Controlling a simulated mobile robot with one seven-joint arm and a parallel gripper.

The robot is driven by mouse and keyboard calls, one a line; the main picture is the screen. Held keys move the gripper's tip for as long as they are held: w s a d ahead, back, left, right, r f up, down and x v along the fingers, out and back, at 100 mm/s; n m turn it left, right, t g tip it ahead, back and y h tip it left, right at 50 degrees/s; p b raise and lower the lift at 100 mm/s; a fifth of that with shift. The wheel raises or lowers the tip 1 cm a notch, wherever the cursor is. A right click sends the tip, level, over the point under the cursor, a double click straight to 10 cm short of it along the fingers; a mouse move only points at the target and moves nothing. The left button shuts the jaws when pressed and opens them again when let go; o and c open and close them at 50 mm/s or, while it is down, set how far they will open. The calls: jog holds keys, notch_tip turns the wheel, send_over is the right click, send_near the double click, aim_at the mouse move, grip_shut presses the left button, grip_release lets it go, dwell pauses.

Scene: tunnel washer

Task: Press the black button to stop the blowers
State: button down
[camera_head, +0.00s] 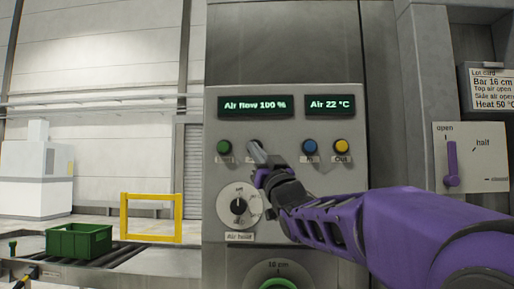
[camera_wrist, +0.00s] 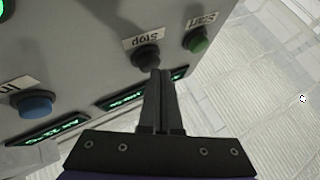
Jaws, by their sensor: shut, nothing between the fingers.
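The black button (camera_wrist: 146,57) labelled "Stop" shows in the wrist view on the grey panel (camera_head: 350,185). In the head view my gripper largely hides it. My gripper (camera_wrist: 157,72) is shut and empty, its fingertips at the lower edge of the black button in the wrist view. In the head view my gripper (camera_head: 255,148) is in front of the panel, between the green and blue buttons. I cannot tell whether the fingertips touch the button. The left display (camera_head: 255,105) reads "Air flow 100 %".
The green button (camera_head: 224,147), labelled "Start" in the wrist view, is left of my gripper. The blue button (camera_head: 310,146) and yellow button (camera_head: 341,146) are to the right. A dial (camera_head: 239,206) is below. A purple lever (camera_head: 451,163) is on the right wall.

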jog(key=shift+w, duration=0.4)
jog(key=shift+s, duration=0.15)
dwell(0.4)
jog(key=shift+s+b, duration=0.7)
jog(key=shift+s, duration=0.1)
jog(key=shift+s+a+b, duration=0.1)
jog(key=shift+s+b, duration=0.55)
jog(key=shift+s, duration=1.85)
